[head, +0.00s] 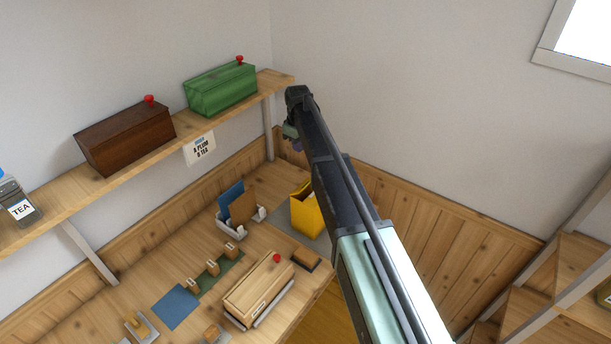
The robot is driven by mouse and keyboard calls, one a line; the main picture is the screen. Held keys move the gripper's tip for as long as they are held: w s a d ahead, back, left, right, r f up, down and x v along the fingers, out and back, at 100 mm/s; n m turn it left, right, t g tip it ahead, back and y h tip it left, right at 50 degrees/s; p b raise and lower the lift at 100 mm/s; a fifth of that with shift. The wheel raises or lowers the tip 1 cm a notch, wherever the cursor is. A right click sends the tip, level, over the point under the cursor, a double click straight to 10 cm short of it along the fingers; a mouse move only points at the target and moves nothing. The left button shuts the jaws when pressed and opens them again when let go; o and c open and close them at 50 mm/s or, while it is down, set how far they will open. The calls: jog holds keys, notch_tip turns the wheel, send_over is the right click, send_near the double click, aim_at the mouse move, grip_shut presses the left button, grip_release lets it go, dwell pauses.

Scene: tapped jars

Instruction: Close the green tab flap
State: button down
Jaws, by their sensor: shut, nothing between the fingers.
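No flap with a green tab can be made out for certain. A green box (221,90) with a red knob on top stands at the right end of the wall shelf. My arm reaches up from the lower right. My gripper (294,139) is at its far end, below and right of the green box and apart from it. It shows only as a small greenish and purple part, largely hidden by my arm. It is shut and empty. A yellow open-topped container (307,211) stands below it on the bench, partly behind my arm.
A brown box (125,138) with a red knob and a tea jar (19,202) share the shelf (157,154). On the bench are a light wooden box (258,291), a white holder (240,222) with cards, and a blue mat (176,307). Wooden steps (535,287) stand at right.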

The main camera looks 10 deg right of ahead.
jog(key=b, duration=1.1)
send_over(304, 185)
jog(key=w+a, duration=0.1)
jog(key=w, duration=0.1)
jog(key=f, duration=1.1)
jog(key=shift+a, duration=0.2)
jog(key=shift+s+d+f+b, duration=0.3)
jog(key=shift+s+f+b, duration=0.05)
jog(key=shift+f+b, duration=0.15)
jog(key=shift+s+d+f+b, duration=0.25)
jog(key=shift+s+f+b, duration=0.1)
jog(key=shift+f+b, duration=0.1)
jog(key=shift+s+d+f, duration=0.2)
jog(key=shift+s+d, duration=0.1)
jog(key=shift+a, duration=0.1)
